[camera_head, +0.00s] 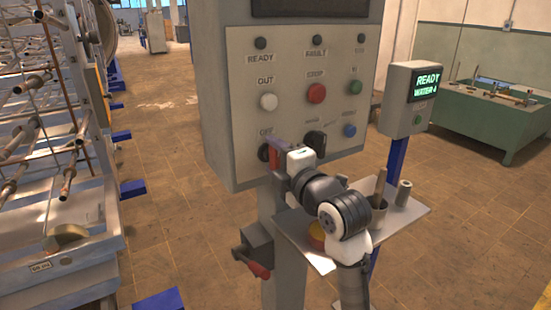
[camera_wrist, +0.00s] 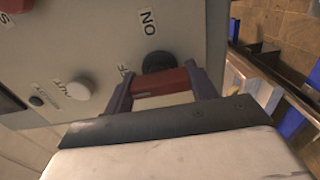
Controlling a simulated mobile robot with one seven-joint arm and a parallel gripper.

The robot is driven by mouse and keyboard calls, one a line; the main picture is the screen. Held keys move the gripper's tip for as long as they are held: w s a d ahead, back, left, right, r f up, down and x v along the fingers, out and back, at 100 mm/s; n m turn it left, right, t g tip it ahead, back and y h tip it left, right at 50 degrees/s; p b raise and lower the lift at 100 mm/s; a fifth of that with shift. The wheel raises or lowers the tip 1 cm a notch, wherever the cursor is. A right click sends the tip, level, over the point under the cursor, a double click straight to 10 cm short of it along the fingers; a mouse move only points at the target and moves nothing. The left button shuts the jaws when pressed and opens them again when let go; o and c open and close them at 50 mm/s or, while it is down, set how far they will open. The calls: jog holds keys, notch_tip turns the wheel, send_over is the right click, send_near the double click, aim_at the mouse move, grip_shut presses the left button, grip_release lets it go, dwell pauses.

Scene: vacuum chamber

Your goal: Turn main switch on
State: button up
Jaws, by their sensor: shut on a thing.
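The main switch shows in the wrist view as a black round base (camera_wrist: 157,61) with a red handle (camera_wrist: 160,83), next to ON and partly hidden OFF lettering. My gripper (camera_wrist: 161,77) has one finger on each side of the red handle and is shut on it. In the head view my gripper (camera_head: 273,154) reaches the lower left of the grey control panel (camera_head: 240,90), at a black knob (camera_head: 264,153) below an OFF label. The handle's exact angle is hard to tell there, as my gripper covers part of it.
The panel also carries a white button (camera_head: 268,101), a red button (camera_head: 316,93), a blue button (camera_head: 349,130) and a black selector (camera_head: 315,141). A grey shelf (camera_head: 408,214) with upright cylinders lies below right. A grey box with a red lever (camera_head: 258,269) is on the post.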

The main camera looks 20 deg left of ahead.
dwell(0.3)
jog(key=m, duration=0.4)
jog(key=shift+m, duration=0.4)
jog(key=m, duration=0.4)
jog(key=shift+m+p, duration=0.3)
jog(key=shift+p, duration=0.05)
jog(key=m+p, duration=0.1)
jog(key=m, duration=0.3)
jog(key=shift+p, duration=0.35)
jog(key=shift+m+p, duration=0.95)
jog(key=shift+m, duration=1.25)
jog(key=o, duration=1)
jog(key=shift+c, duration=0.2)
jog(key=shift+d, duration=0.1)
